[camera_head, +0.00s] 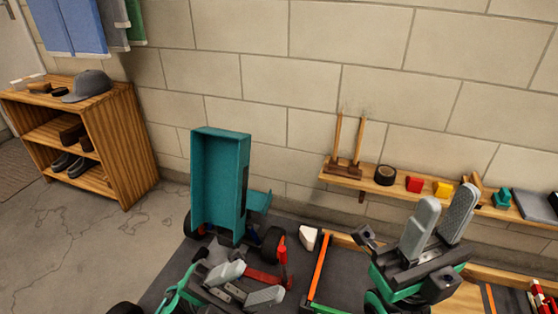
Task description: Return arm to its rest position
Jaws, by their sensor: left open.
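My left gripper (245,285) is at the bottom centre, open, with its two grey fingers apart and nothing visible between them. My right gripper (447,201) is at the lower right with its fingers pointing up. Its fingers are apart with nothing visible between them. A teal car (221,180) with a tall upright tray-like body and black wheels (272,244) stands beyond my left gripper. Red parts (264,277) show low on it, just behind the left gripper. Its lower front is partly hidden by my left gripper, and I cannot tell whether they touch.
A wall shelf (341,180) behind my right gripper holds a tape roll (385,175), a red block (414,184), a yellow block (443,188) and other items. A dark work surface (340,268) has wooden edging and orange strips. A wooden cabinet (141,150) stands left; the floor before it is clear.

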